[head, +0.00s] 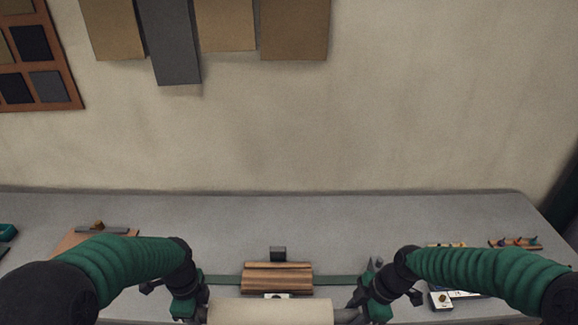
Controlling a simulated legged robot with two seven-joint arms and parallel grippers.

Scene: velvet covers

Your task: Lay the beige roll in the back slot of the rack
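The beige roll (270,312) lies level across the bottom centre of the head view, its lower side cut off by the picture edge. A grey core end (345,315) sticks out at its right. My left gripper (203,308) is at the roll's left end and my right gripper (358,310) is at the core on the right. Both appear shut on the roll's ends, though their fingertips are largely hidden. The wooden rack (278,278) with ridged, slot-like bands stands just behind the roll. The roll hides the rack's front part.
A small dark block (278,253) sits behind the rack. A green strip (225,281) runs left and right of it. A wooden board (75,240) lies at left, a small tray of coloured items (515,243) at right. The grey table (330,215) is clear at the back.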

